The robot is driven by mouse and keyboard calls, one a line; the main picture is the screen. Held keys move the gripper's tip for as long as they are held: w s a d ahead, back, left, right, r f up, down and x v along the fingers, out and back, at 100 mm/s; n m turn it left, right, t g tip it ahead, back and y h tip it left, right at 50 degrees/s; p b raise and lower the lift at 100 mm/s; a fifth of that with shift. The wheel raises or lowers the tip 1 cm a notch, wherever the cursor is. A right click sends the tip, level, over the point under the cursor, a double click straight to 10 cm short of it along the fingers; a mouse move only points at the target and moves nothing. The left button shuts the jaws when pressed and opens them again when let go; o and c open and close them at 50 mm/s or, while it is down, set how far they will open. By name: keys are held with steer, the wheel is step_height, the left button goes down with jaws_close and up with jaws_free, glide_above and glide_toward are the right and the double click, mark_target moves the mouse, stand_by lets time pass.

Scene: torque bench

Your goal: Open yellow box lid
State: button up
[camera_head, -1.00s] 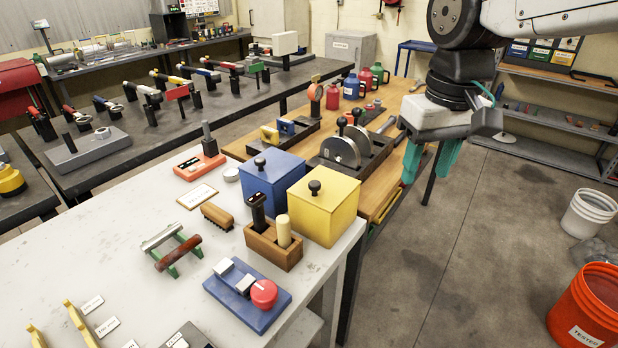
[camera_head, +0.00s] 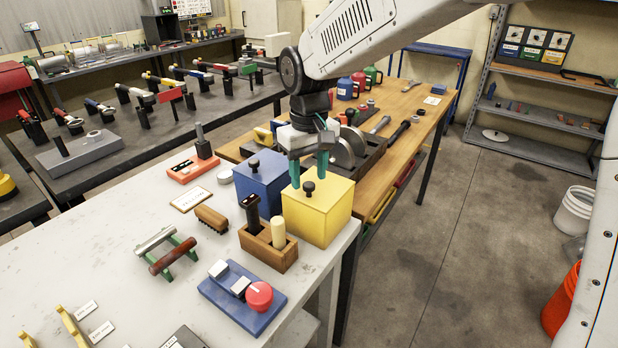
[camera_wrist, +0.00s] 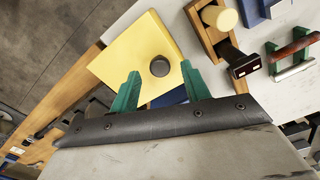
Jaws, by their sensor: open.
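The yellow box (camera_head: 318,217) stands at the right edge of the white table, with a dark round knob (camera_head: 308,187) on its lid. The lid looks closed. My gripper (camera_head: 309,184) points down over the box with its two green fingers apart and empty. In the wrist view the yellow lid (camera_wrist: 125,60) lies ahead of the fingers. The knob (camera_wrist: 159,67) shows between the lines of the two open fingertips (camera_wrist: 161,72), a little beyond them. Whether the fingers reach down beside the knob cannot be told.
A blue box (camera_head: 262,180) with its own dark knob stands close beside the yellow box. A wooden holder (camera_head: 268,248) with a black-handled tool and a pale peg stands in front. A blue base with a red knob (camera_head: 259,295) lies nearer.

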steer(key=shift+f, duration=0.9)
jaws_close()
